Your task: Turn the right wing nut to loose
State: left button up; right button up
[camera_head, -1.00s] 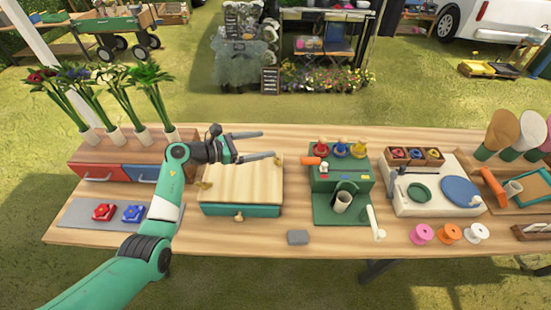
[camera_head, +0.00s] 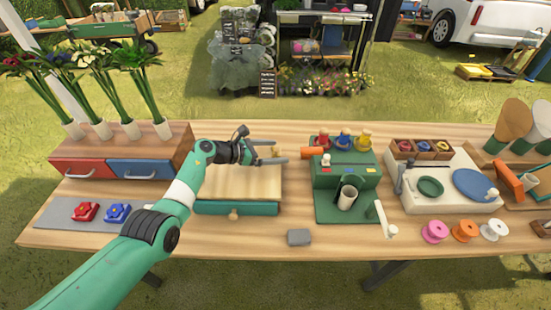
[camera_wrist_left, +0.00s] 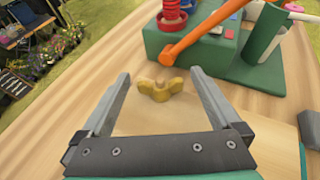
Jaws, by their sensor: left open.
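The brass wing nut (camera_wrist_left: 160,90) shows in the left wrist view on pale wood. It lies ahead of the middle of my left gripper (camera_wrist_left: 159,73), between the two fingers near their tips. The fingers are open and apart from it on both sides. In the head view my left gripper (camera_head: 280,151) is over the right back part of the wooden-topped green press (camera_head: 240,186), pointing right. The wing nut is hard to make out there behind the fingers. My right gripper is not in view.
A green stand (camera_head: 342,172) with colored spools and an orange handle (camera_wrist_left: 205,30) is close to the right of the press. Red and blue drawers (camera_head: 140,169) stand left. A grey block (camera_head: 299,237) lies in front. Bare table lies between press and stand.

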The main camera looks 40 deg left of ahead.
pick_arm(q)
jog(key=shift+w+d, duration=0.1)
jog(key=shift+w, duration=0.15)
